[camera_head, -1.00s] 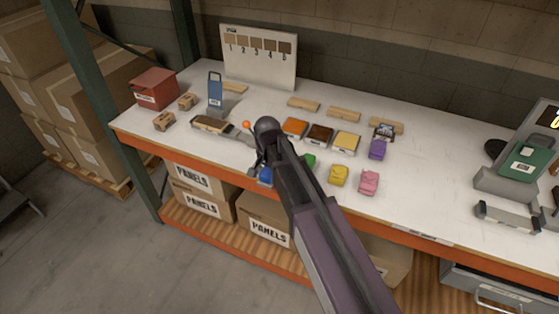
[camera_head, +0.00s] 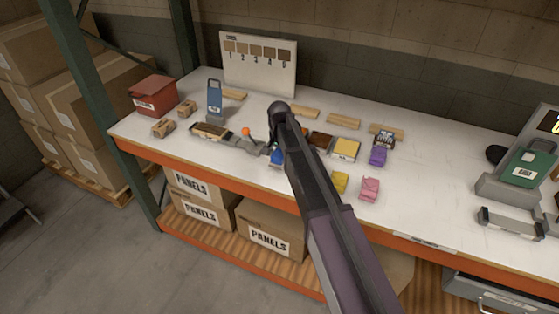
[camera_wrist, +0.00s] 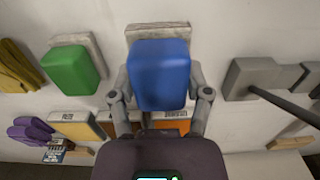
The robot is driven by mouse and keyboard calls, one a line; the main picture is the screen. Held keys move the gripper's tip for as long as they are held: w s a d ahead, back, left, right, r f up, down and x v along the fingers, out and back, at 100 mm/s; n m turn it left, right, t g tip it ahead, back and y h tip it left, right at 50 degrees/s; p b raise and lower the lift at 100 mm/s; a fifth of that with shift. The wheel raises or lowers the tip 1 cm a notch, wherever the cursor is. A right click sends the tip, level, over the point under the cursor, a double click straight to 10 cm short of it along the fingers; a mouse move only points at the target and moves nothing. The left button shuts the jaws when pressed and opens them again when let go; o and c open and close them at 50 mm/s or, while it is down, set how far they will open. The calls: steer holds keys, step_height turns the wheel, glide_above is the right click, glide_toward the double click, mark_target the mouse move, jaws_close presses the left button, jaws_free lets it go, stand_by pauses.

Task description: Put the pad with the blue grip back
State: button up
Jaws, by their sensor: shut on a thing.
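The blue grip (camera_wrist: 160,72) is held between the two fingers of my gripper (camera_wrist: 162,92) in the wrist view. A pale pad edge (camera_wrist: 158,30) shows just beyond it. In the head view the blue grip (camera_head: 277,157) is at the end of my arm, near the front of the bench. I cannot tell whether the pad touches the bench. The orange-filled tray (camera_wrist: 172,127) lies behind the gripper and is partly hidden by it. The brown tray (camera_head: 321,140) and yellow tray (camera_head: 346,148) stand beyond my arm.
A green grip (camera_wrist: 74,70) sits beside the blue one; my arm hides it in the head view. Yellow (camera_head: 340,182), pink (camera_head: 369,188) and purple (camera_head: 377,156) grips stand to the right. A grey fixture (camera_wrist: 250,78) with a rod is close by.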

steer(key=shift+w, duration=0.4)
steer(key=shift+d, duration=0.1)
steer(key=shift+w, duration=0.65)
step_height(320, 180, down, 4)
steer(key=b, duration=0.3)
steer(key=shift+d+r+b, duration=0.1)
steer(key=shift+r+b, duration=0.05)
steer(key=shift+b, duration=0.2)
steer(key=o, duration=1)
step_height(320, 180, up, 12)
steer(key=p, duration=1.2)
